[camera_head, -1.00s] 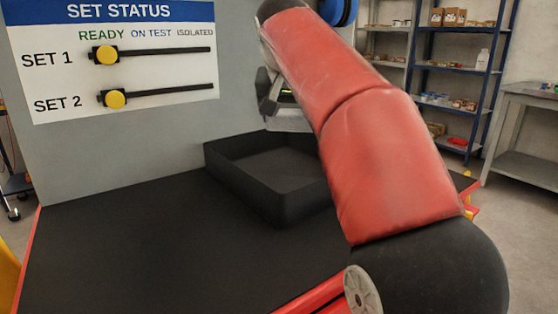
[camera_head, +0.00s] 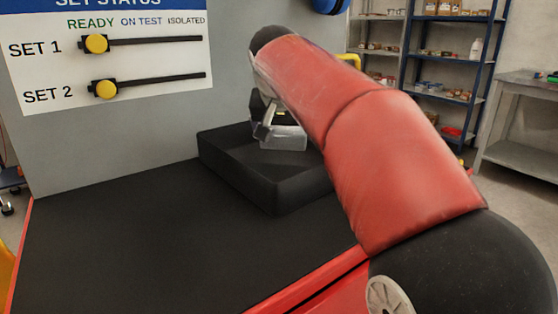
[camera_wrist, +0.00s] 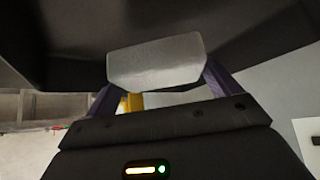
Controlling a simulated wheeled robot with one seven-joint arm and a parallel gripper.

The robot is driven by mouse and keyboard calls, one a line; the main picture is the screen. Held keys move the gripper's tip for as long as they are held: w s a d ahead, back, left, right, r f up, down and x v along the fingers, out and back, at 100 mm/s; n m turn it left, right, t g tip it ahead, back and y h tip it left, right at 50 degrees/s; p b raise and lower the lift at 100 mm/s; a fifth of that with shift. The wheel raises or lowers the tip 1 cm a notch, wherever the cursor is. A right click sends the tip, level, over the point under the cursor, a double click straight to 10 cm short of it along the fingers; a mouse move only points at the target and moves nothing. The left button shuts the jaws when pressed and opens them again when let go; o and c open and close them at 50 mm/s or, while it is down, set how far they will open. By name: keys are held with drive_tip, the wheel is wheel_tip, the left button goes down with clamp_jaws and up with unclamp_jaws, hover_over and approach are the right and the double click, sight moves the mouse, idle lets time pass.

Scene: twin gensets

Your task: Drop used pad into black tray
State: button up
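The used pad (camera_head: 285,138) is a light grey block. In the wrist view the pad (camera_wrist: 157,62) sits between the two dark purple fingers of my gripper (camera_wrist: 158,84), which touch its two ends. In the head view my gripper (camera_head: 266,122) holds the pad at the black tray (camera_head: 278,193), over its interior. The tray is an open, shallow box on the black bench top. Its dark wall (camera_wrist: 265,50) fills the upper wrist view. My red arm hides the tray's right part. The gap between pad and tray floor is unclear.
The black bench top (camera_head: 140,240) is clear at left and front. A grey panel behind it carries a set status board (camera_head: 150,60) with two yellow-knobbed sliders. Shelves (camera_head: 440,70) and a grey table (camera_head: 525,110) stand at the back right.

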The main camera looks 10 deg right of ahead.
drive_tip(key=shift+o, duration=0.9)
drive_tip(key=shift+r, duration=0.1)
drive_tip(key=v, duration=0.7)
drive_tip(key=shift+s+r, duration=0.2)
drive_tip(key=shift+r, duration=0.05)
drive_tip(key=shift+a, duration=0.1)
